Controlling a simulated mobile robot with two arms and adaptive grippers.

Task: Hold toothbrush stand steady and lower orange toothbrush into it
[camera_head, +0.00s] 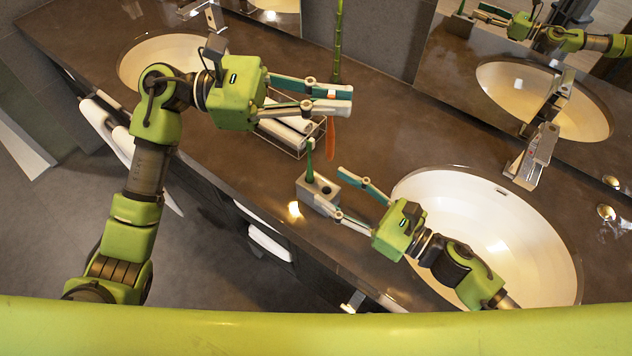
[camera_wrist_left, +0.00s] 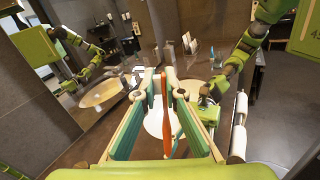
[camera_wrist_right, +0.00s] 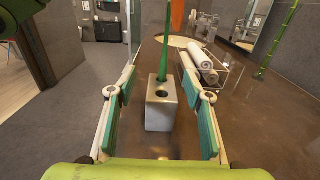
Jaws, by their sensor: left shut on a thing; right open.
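The light grey toothbrush stand (camera_head: 322,184) sits on the brown counter left of the near sink. A green toothbrush (camera_head: 309,158) stands in one of its holes; in the right wrist view the stand (camera_wrist_right: 159,115) has an empty hole in front of that green toothbrush (camera_wrist_right: 164,62). My left gripper (camera_head: 332,98) is shut on the orange toothbrush (camera_head: 330,138), which hangs upright above and behind the stand. The orange toothbrush also shows in the left wrist view (camera_wrist_left: 166,118). My right gripper (camera_wrist_right: 160,92) is open, its fingers on either side of the stand with gaps.
A clear rack (camera_head: 290,140) with rolled towels stands behind the stand. The near sink (camera_head: 490,230) is at the right, the far sink (camera_head: 160,58) at the upper left. A green bamboo stalk (camera_head: 338,40) rises at the back. The counter's front edge is close to the stand.

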